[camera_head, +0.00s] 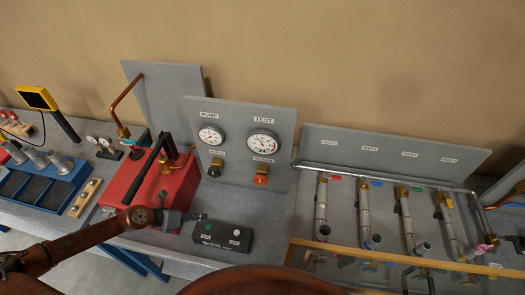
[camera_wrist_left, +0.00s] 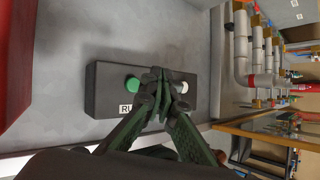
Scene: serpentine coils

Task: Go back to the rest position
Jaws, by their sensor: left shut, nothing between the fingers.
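My left gripper (camera_head: 200,216) is shut and empty. In the head view its arm comes in from the lower left, and its tip is just left of a dark button box. The button box (camera_head: 222,237) lies on the grey bench and has a green button and a white button. In the left wrist view the closed fingers (camera_wrist_left: 158,85) are in front of the box (camera_wrist_left: 105,92), between the green button (camera_wrist_left: 132,84) and the white button (camera_wrist_left: 182,87). I cannot tell whether the fingers touch the box. My right gripper is not seen.
A red pump unit (camera_head: 150,185) with a black handle stands behind my left arm. A gauge panel (camera_head: 240,140) with two dials rises behind the box. Several grey pipes (camera_head: 362,210) stand to the right behind a wooden rail (camera_head: 400,260). A blue rack (camera_head: 45,185) is at the left.

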